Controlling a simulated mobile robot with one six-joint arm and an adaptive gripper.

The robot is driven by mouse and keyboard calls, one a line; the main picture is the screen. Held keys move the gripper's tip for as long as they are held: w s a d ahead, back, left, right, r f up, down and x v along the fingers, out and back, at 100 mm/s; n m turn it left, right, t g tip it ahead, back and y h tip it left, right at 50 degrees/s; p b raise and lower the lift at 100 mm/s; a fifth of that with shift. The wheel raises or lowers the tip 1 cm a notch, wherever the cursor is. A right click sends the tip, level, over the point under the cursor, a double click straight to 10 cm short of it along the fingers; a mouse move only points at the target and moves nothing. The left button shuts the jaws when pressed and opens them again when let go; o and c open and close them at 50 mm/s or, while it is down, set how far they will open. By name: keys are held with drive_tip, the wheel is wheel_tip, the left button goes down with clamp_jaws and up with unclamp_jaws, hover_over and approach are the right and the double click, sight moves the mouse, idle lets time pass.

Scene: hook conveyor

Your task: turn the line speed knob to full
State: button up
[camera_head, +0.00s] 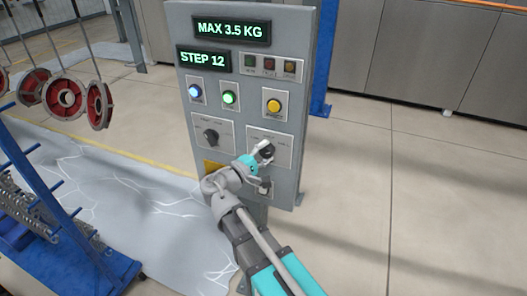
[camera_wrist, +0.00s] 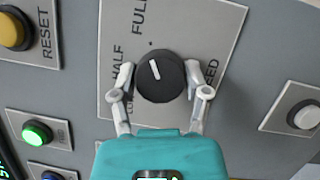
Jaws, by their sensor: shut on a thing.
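The line speed knob (camera_wrist: 160,76) is a round black dial with a white pointer line, on a light grey label plate (camera_wrist: 205,25). In the wrist view the pointer points up and slightly left, roughly toward the FULL lettering; HALF is at its left. My gripper (camera_wrist: 160,83) is shut on the knob, one finger against each side. The fingers partly cover the lettering beside the knob. In the head view my gripper (camera_head: 264,151) is at the lower right of the control panel (camera_head: 183,60), and the knob (camera_head: 267,149) shows between the fingers.
A second black knob (camera_head: 211,136) sits to the left. A yellow button (camera_head: 273,105), a lit green button (camera_head: 229,98) and a lit blue button (camera_head: 195,91) are above. Displays read MAX 3.5 KG and STEP 12. Red wheels (camera_head: 65,97) hang at the left. Floor right of the panel is clear.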

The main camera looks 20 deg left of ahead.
drive_tip(key=o, duration=1.1)
drive_tip(key=shift+o, duration=0.2)
drive_tip(key=shift+s, duration=0.1)
